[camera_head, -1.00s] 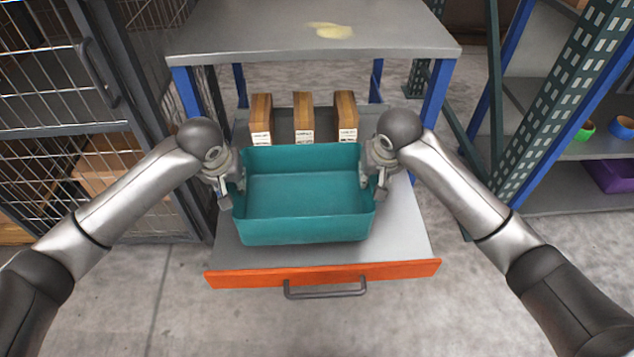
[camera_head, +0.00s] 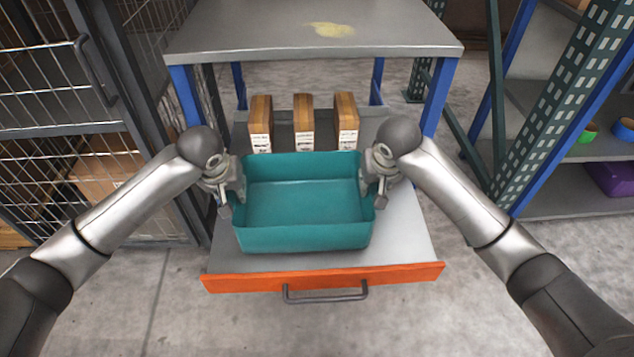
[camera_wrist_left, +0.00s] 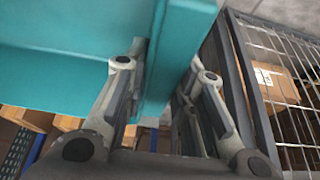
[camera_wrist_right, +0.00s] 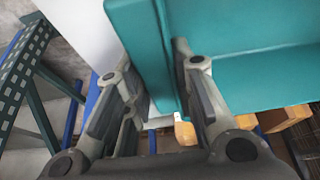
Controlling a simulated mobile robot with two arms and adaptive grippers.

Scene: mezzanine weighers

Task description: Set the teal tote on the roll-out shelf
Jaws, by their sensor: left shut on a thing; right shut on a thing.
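The teal tote (camera_head: 305,238) is an open, empty, roughly level box over the bare front part of the roll-out shelf (camera_head: 405,245). The shelf is pulled out, with an orange front (camera_head: 390,275) and a dark handle. My left gripper (camera_head: 234,188) is shut on the tote's left end wall. In the left wrist view its fingers (camera_wrist_left: 165,65) straddle the teal wall. My right gripper (camera_head: 373,187) is shut on the right end wall, and its fingers (camera_wrist_right: 155,68) straddle it in the right wrist view. I cannot tell whether the tote's underside touches the shelf.
Several upright brown boxes (camera_head: 304,108) with white labels stand in a row behind the tote. A grey tabletop (camera_head: 260,40) on blue legs is above the shelf's back. A wire mesh cage (camera_head: 50,100) stands left, and a green perforated rack post (camera_head: 570,90) right.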

